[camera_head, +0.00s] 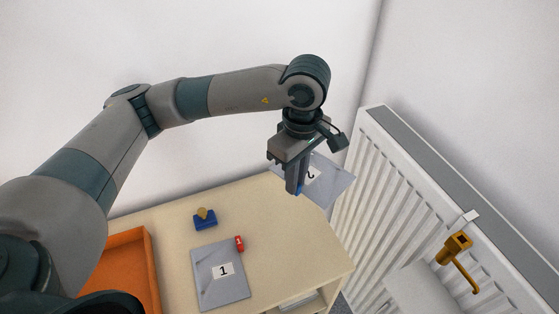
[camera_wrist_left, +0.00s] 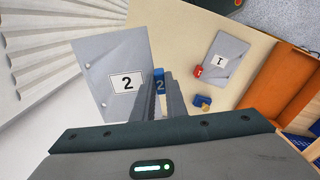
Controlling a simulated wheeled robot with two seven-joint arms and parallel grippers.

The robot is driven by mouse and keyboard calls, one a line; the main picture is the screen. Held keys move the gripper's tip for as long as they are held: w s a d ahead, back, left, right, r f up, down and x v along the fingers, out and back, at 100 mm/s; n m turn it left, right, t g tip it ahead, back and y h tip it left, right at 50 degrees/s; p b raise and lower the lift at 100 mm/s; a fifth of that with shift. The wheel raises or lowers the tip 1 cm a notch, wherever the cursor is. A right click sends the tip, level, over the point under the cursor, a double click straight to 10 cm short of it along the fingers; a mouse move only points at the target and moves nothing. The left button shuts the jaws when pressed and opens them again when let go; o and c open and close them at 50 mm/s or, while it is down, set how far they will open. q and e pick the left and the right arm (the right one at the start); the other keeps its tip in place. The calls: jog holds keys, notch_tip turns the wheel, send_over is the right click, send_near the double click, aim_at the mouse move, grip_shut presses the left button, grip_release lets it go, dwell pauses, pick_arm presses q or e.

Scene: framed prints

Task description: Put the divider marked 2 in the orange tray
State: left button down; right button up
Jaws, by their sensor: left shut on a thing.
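The divider marked 2 (camera_wrist_left: 105,62) is a grey sheet with a white label and a blue tab. It also shows in the head view (camera_head: 332,186), raised above the back right of the table and tilted. My left gripper (camera_head: 296,190) is shut on it by the blue tab, which also shows between the fingers (camera_wrist_left: 160,92) in the left wrist view. The orange tray (camera_head: 141,262) stands at the left of the table, partly hidden by my left arm. It shows at the right in the left wrist view (camera_wrist_left: 277,85). My right gripper is not in view.
A grey divider marked 1 (camera_head: 221,285) with a red tab (camera_head: 239,243) lies on the wooden table (camera_head: 290,240). A blue block with a tan knob (camera_head: 205,219) sits behind it.

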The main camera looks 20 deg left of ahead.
pick_arm(q)
jog(key=w+a+r+m+b, duration=0.1)
jog(key=a+r+m, duration=0.2)
jog(key=m, duration=1)
jog(key=a, duration=0.3)
jog(key=shift+m, duration=0.4)
jog(key=shift+f, duration=0.1)
